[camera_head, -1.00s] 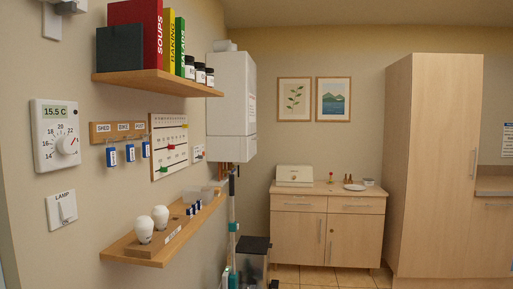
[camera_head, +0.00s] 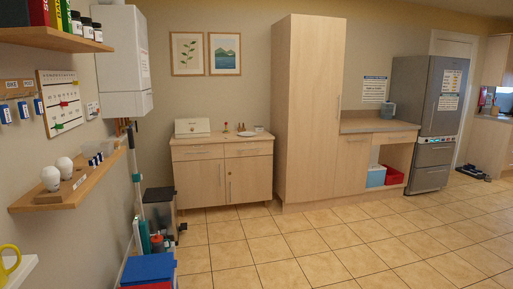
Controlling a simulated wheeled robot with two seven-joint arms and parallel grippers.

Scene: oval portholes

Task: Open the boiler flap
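The boiler (camera_head: 125,62) is a white box hung high on the left wall in the head view, just past the upper shelf. A seam crosses it low down, and its lower section (camera_head: 138,104) sits flush with the part above, so the flap looks shut. Pipes come out beneath it. Neither of my grippers shows in this view.
The upper shelf (camera_head: 60,38) and lower shelf (camera_head: 82,186) jut from the left wall before the boiler. A bin (camera_head: 160,207), long-handled tools and a blue box (camera_head: 148,268) stand below. The tiled floor (camera_head: 300,240) is clear in the middle and right.

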